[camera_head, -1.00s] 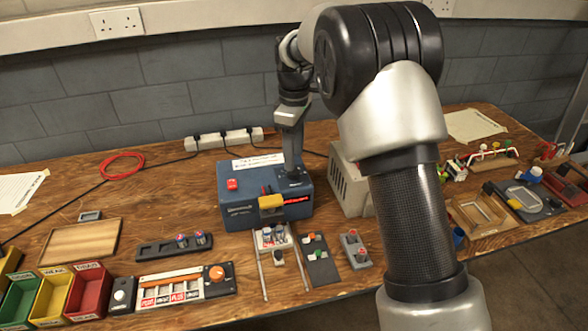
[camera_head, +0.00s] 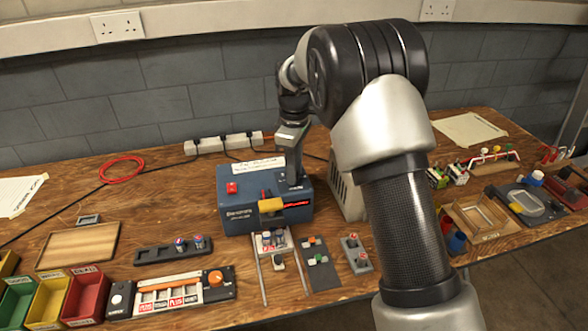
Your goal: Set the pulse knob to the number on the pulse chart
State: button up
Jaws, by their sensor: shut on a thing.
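A blue charger box (camera_head: 240,212) stands mid-table, with a red button (camera_head: 231,188) on its top left and a yellow block at its front. My gripper (camera_head: 294,181) reaches down to the right part of the box's top and is shut. It appears to grip a small dark knob there, probably the pulse knob, which the fingers hide; its setting cannot be read. A white printed card (camera_head: 258,165) stands at the box's back edge, its text too small to read. A paper sheet lies at the left (camera_head: 20,194) and another at the back right (camera_head: 470,129); I cannot tell which is the pulse chart.
A beige vented case (camera_head: 346,193) stands close right of the box, partly behind my arm. A white power strip (camera_head: 223,143) and red cable coil (camera_head: 122,169) lie behind. Colored bins (camera_head: 85,294), a wooden board (camera_head: 79,246) and battery trays fill the front left.

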jog(key=shift+m, duration=0.3)
jog(key=m+p, duration=0.2)
jog(key=shift+r+m, duration=0.15)
jog(key=shift+m, duration=0.15)
jog(key=m+p, duration=0.2)
jog(key=m, duration=0.2)
jog(key=shift+s+a+m, duration=0.1)
jog(key=shift+m, duration=0.2)
jog(key=m+p, duration=0.2)
jog(key=m, duration=0.2)
jog(key=shift+a+m+p, duration=0.1)
jog(key=shift+m+p, duration=0.3)
jog(key=shift+m, duration=1.7)
jog(key=o, duration=1.1)
jog(key=shift+c, duration=0.2)
